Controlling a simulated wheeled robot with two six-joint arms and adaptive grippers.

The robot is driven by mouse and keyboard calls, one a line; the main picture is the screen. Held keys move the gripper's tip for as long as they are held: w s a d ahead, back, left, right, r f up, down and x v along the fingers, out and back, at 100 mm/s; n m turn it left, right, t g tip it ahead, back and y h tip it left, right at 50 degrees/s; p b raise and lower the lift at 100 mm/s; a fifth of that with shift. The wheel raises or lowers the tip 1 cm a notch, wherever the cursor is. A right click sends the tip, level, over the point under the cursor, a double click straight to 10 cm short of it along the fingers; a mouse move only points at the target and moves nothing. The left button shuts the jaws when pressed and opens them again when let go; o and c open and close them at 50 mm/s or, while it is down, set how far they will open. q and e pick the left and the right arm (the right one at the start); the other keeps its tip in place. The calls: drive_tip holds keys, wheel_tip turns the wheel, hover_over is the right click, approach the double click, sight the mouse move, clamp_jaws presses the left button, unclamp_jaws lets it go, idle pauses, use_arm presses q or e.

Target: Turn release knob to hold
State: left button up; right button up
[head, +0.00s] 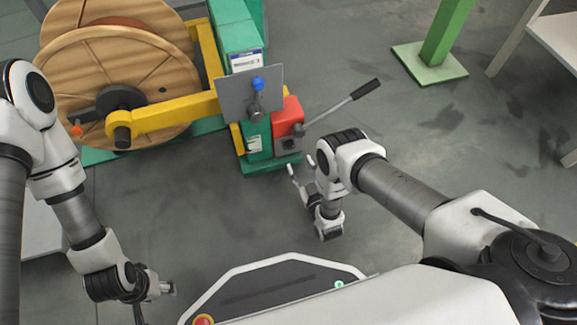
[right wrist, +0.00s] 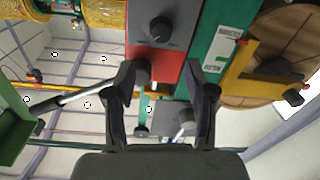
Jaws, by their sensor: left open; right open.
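A black round knob (right wrist: 161,29) sits on the dark grey face of a red box (right wrist: 153,67) in the right wrist view; I take it for the release knob. Its markings are too small to read. The red box (head: 288,116) also shows in the head view, on the green machine post. My right gripper (head: 302,168) is open and empty, in front of and below the box. In the right wrist view its fingers (right wrist: 165,88) stand apart, with the knob beyond them, towards the top. My left gripper (head: 158,300) is open and empty at the lower left, away from the machine.
A long lever (head: 340,108) with a black grip sticks out right of the box. A grey plate (head: 236,94) with a blue-tipped lever (head: 257,85) stands left of it. A yellow arm (head: 170,112) and wooden reel (head: 150,75) lie further left.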

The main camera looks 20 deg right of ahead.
sight(291, 147)
drive_tip(key=w+b, duration=0.1)
drive_tip(key=w, duration=0.1)
drive_tip(key=w+f+b, duration=0.1)
drive_tip(key=w, duration=0.1)
drive_tip(key=w+b, duration=0.1)
drive_tip(key=w, duration=0.1)
drive_tip(key=shift+a+f, duration=0.2)
drive_tip(key=shift+a, duration=0.05)
drive_tip(key=shift+w+r, duration=0.15)
drive_tip(key=shift+w, duration=0.35)
use_arm(q)
wheel_tip(291, 147, down, 4)
drive_tip(key=shift+w+f, duration=0.1)
use_arm(e)
clamp_jaws()
